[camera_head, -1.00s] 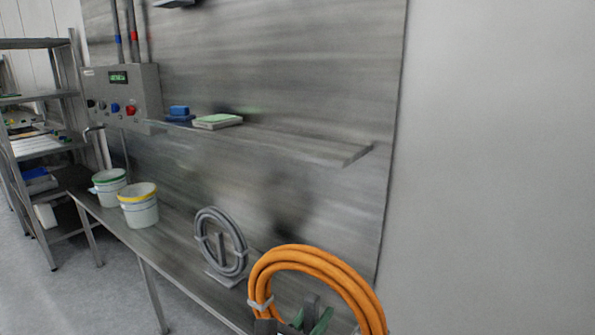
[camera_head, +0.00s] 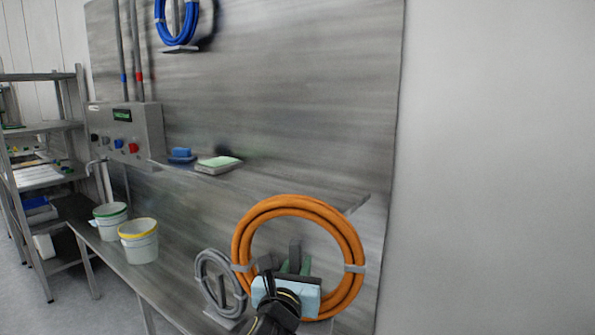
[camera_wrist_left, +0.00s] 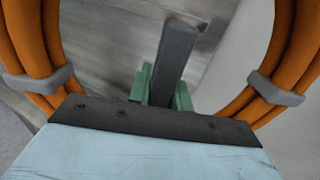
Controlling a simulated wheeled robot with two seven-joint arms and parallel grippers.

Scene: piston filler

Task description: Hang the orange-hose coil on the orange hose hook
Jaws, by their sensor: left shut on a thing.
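The orange-hose coil (camera_head: 345,232) is a thick ring with grey straps, held upright in front of the steel wall panel at the lower centre of the head view. Its two sides also show in the wrist view (camera_wrist_left: 287,65). My left gripper (camera_head: 294,262) is inside the ring, its green fingers shut on a dark grey bar (camera_wrist_left: 173,62) in the coil's middle. The lower part of the coil is partly hidden by my gripper. I cannot make out the orange hose hook. My right gripper is not in view.
A blue hose coil (camera_head: 178,22) hangs high on the wall panel (camera_head: 300,110). A grey coil (camera_head: 208,285) stands on the bench, close left of the orange coil. A shelf (camera_head: 280,187) holds pads. Two buckets (camera_head: 140,245) stand left. A bare wall is right.

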